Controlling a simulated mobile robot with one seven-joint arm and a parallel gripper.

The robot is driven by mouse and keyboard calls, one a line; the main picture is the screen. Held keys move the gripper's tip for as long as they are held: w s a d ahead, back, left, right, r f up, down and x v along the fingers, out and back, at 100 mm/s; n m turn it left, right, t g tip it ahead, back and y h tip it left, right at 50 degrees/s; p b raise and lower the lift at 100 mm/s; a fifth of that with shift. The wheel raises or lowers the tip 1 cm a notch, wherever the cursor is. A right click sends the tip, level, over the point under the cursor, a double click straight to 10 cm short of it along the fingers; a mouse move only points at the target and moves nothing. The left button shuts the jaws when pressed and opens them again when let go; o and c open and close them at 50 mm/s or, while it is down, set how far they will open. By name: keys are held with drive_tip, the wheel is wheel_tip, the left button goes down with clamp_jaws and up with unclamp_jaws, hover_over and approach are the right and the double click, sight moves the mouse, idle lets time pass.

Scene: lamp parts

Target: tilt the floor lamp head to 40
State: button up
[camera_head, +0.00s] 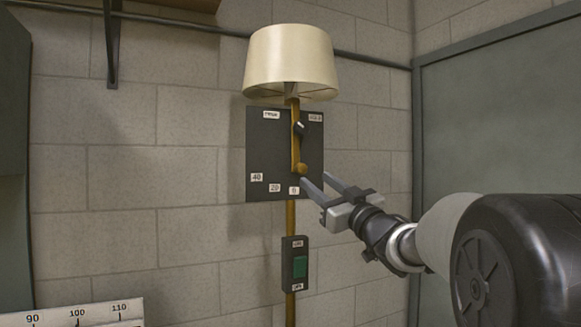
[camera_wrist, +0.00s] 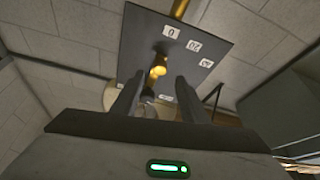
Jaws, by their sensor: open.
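The floor lamp has a cream shade (camera_head: 290,62) above a dark panel (camera_head: 262,150) marked 0, 20 and 40 along its lower edge. A brass bar runs down the panel from the shade to a round brass knob (camera_head: 302,169), just above the 0 label (camera_head: 294,190). The shade looks about upright. My gripper (camera_head: 315,179) is open, its fingertips close to the knob from the lower right. In the wrist view the knob (camera_wrist: 158,70) shows between and beyond the two open fingers (camera_wrist: 157,88). I cannot tell whether a finger touches it.
A switch box with a green rocker (camera_head: 300,267) is on the brass pole (camera_head: 290,222) below the panel. A block wall stands behind. A white ruler (camera_head: 75,315) is at the lower left, a grey board (camera_head: 500,120) at the right. A dark bracket (camera_head: 112,45) hangs at the upper left.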

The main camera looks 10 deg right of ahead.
sight(303, 170)
drive_tip(key=p+x, duration=0.1)
drive_tip(key=x, duration=0.7)
drive_tip(key=shift+w+r+p, duration=0.1)
drive_tip(key=shift+w+p, duration=0.2)
clamp_jaws()
